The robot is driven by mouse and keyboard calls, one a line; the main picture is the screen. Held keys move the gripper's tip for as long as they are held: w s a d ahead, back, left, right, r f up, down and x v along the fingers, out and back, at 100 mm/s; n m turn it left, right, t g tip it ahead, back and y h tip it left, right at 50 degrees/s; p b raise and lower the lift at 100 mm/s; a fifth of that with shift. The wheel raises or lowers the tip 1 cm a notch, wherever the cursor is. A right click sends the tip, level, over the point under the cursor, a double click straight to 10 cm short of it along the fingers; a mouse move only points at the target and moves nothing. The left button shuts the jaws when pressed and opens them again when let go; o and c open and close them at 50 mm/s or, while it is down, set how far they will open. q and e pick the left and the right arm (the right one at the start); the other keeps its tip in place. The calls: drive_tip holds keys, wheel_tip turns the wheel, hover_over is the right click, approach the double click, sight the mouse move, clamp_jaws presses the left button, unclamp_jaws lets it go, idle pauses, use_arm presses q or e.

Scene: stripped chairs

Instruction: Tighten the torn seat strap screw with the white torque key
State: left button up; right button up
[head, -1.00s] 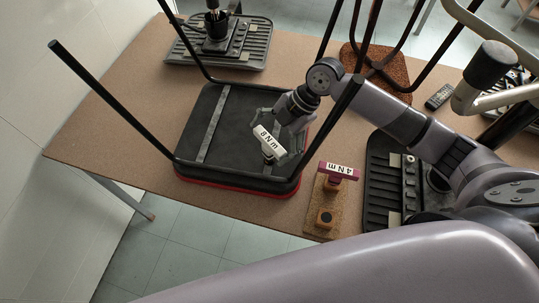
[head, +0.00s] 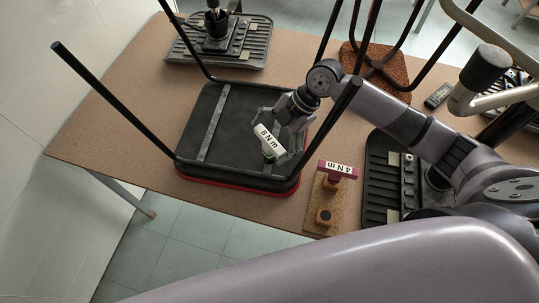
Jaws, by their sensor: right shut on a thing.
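An upturned chair lies on the brown table, its dark seat underside (head: 240,112) facing up and its red-edged seat below. One grey strap (head: 212,122) crosses the left part of the seat. My right gripper (head: 272,127) is shut on the white torque key (head: 269,138), marked "8 N m", over the right part of the seat. The key's lower end, with a green patch (head: 269,156), points down at the seat. The screw and any torn strap under the key are hidden. My left gripper is not in view.
A purple key (head: 338,170) marked "4 N m" stands in a wooden holder (head: 325,214) near the front edge. Chair legs rise around the seat.

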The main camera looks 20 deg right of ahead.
drive_tip(key=shift+r, duration=0.2)
drive_tip(key=shift+r+p, duration=1.35)
drive_tip(key=shift+p, duration=0.15)
wheel_tip(320, 180, up, 4)
drive_tip(key=p, duration=0.3)
drive_tip(key=shift+p, duration=0.4)
drive_tip(key=shift+f, duration=0.15)
